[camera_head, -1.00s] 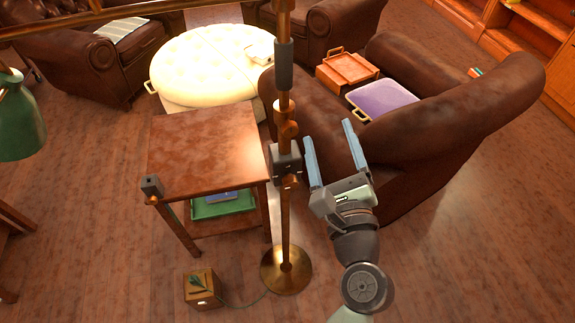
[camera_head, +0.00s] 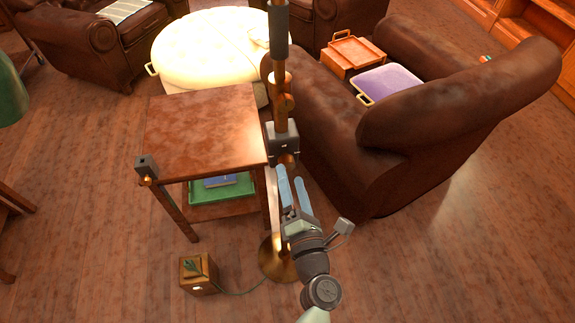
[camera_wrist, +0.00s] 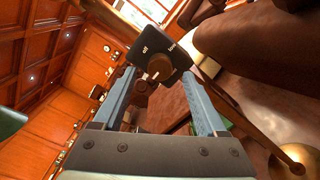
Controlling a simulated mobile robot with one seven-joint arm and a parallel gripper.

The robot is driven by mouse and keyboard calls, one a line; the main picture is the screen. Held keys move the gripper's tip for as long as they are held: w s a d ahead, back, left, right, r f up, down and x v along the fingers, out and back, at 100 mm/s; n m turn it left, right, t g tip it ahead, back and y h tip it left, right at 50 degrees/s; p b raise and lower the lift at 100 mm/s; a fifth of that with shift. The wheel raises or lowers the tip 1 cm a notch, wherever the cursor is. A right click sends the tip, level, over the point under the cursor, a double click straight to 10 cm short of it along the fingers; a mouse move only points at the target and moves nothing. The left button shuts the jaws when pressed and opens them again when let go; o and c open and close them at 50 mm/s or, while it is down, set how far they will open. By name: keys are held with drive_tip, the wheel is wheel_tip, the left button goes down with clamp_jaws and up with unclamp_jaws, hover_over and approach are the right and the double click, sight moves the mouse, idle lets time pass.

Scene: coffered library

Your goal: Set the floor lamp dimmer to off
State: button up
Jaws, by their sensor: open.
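The floor lamp's brass pole (camera_head: 281,108) rises from a round brass base (camera_head: 277,268). A grey dimmer box (camera_head: 282,143) is fixed to the pole, and it shows as a dark box (camera_wrist: 146,44) with small white marks in the wrist view. A round brown knob (camera_wrist: 160,67) sits on the box's face; the marks are too small to read. My gripper (camera_head: 291,176) is open just below the dimmer box. In the wrist view its blue fingers (camera_wrist: 158,76) point at the box, with the knob between their tips. I cannot tell whether they touch it.
A wooden side table (camera_head: 205,125) stands left of the pole, with a green tray (camera_head: 205,198) on its lower shelf. A brown armchair (camera_head: 400,130) is close on the right. A small wooden box (camera_head: 198,275) with a cord sits on the floor. The floor at front right is clear.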

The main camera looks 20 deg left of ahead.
sight(288, 168)
drive_tip(key=shift+x, duration=2.25)
clamp_jaws()
